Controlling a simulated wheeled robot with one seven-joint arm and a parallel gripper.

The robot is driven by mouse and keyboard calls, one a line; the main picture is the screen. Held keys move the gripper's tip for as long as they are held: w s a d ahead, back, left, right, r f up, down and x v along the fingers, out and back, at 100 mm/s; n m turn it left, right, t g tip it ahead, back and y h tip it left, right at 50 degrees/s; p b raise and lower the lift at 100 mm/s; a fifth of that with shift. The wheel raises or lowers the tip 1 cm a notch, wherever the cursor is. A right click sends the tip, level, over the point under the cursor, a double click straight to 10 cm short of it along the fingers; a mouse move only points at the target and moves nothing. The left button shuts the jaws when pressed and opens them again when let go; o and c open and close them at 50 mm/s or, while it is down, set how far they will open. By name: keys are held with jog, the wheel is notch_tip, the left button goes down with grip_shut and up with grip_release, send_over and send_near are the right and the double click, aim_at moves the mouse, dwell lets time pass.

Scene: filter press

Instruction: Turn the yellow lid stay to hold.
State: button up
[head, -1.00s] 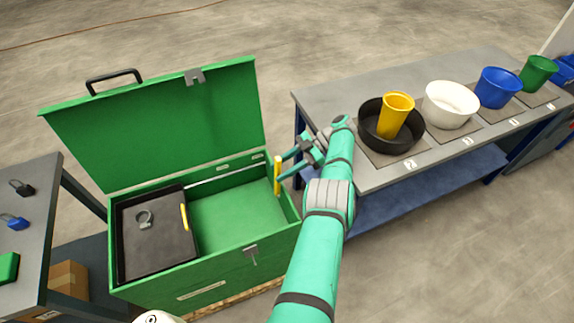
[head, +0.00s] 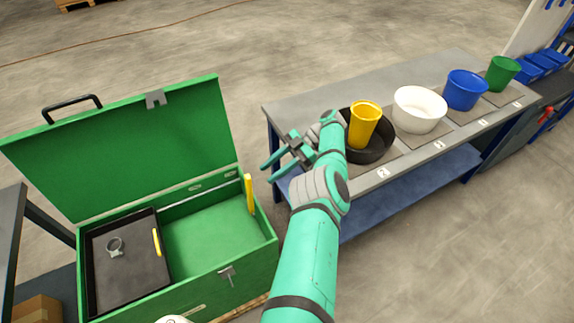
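The green chest (head: 262,252) stands open at the left, its lid (head: 130,150) raised and leaning back. The yellow lid stay (head: 250,193) stands close to upright at the right end of the chest, near the lid's lower right corner. My gripper (head: 266,171) is a little to the right of and above the stay, with its fingers spread apart and nothing between them. I see a gap between the fingers and the stay. Whether the stay touches the lid cannot be made out.
A black tray (head: 122,275) with a grey ring-shaped item sits in the chest's left part. To the right, a grey bench (head: 290,104) carries a black bowl holding a yellow cup, a white bowl, a blue bucket and a green bucket. Concrete floor lies open behind.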

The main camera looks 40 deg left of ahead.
jog(key=shift+w+d+r, duration=0.35)
jog(key=shift+w+d, duration=0.3)
jog(key=shift+w, duration=0.2)
